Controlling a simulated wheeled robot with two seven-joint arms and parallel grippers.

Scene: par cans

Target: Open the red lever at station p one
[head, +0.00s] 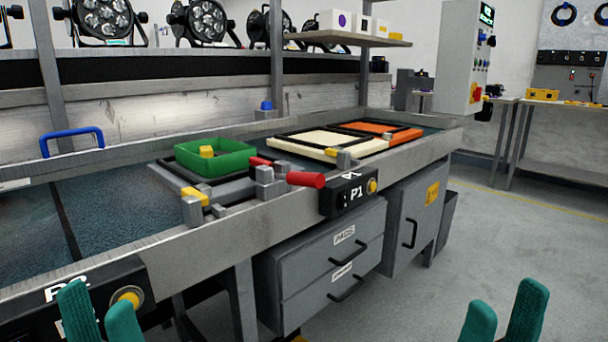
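The red lever (305,180) sits on the near rail of the conveyor, just left of the black P1 box (348,194). Its handle lies about level and points right, with its end close to the box. A grey block (268,184) stands at its left end. My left gripper (99,314) is at the bottom left, in front of another black station box, open and empty. My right gripper (504,318) is at the bottom right over the floor, open and empty. Both are well apart from the lever, and only their teal fingers show.
A green tray (238,160) with a yellow block stands on the conveyor behind the lever. Cream (325,146) and orange (385,131) panels lie farther right. The station box (75,294) is low at left. Drawers (330,250) and a cabinet are below P1. The right floor is clear.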

